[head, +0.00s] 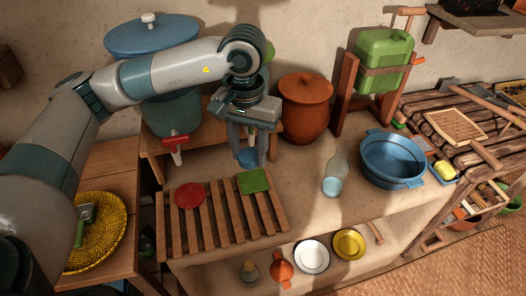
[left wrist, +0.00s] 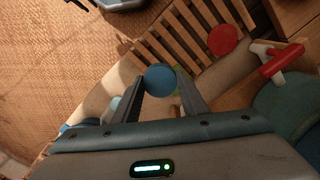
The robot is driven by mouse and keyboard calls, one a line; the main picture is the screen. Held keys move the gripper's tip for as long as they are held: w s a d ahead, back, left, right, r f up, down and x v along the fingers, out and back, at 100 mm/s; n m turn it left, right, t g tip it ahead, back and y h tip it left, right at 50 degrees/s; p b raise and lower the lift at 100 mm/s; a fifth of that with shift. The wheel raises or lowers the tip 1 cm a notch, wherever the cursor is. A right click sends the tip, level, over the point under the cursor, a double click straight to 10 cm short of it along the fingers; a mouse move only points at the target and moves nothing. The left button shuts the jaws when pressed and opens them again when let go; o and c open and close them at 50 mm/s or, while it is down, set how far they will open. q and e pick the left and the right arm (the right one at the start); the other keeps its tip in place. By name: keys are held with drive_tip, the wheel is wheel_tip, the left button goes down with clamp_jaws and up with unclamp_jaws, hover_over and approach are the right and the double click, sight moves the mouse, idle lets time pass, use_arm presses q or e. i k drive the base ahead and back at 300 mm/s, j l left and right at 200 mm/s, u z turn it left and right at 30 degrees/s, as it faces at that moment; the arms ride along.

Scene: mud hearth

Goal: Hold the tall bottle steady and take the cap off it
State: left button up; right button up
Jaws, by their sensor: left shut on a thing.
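A tall clear glass bottle (head: 335,174) stands upright on the counter, right of the slatted rack. Its lower part looks pale blue, and I see no clear cap on its neck. My left gripper (head: 248,154) is up and to the left of the bottle, pointing down and well apart from it. It is shut on a small blue round thing (head: 247,159), which also shows between the fingertips in the left wrist view (left wrist: 160,78). I cannot tell whether this is a cap. My right gripper is not in view.
The slatted rack (head: 205,225) holds a red disc (head: 189,195) and a green square (head: 254,181). A blue basin (head: 392,158) stands right of the bottle. A clay pot (head: 306,107) stands behind. Bare counter lies between the rack and the bottle.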

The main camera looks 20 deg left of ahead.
sight(338, 169)
drive_tip(key=i+l+u, duration=0.1)
drive_tip(key=l, duration=0.2)
drive_tip(key=i+l+u, duration=0.1)
drive_tip(key=l, duration=0.25)
drive_tip(key=i+l+u, duration=0.1)
drive_tip(key=i+l, duration=0.15)
drive_tip(key=i+l+u, duration=0.1)
drive_tip(key=l, duration=0.35)
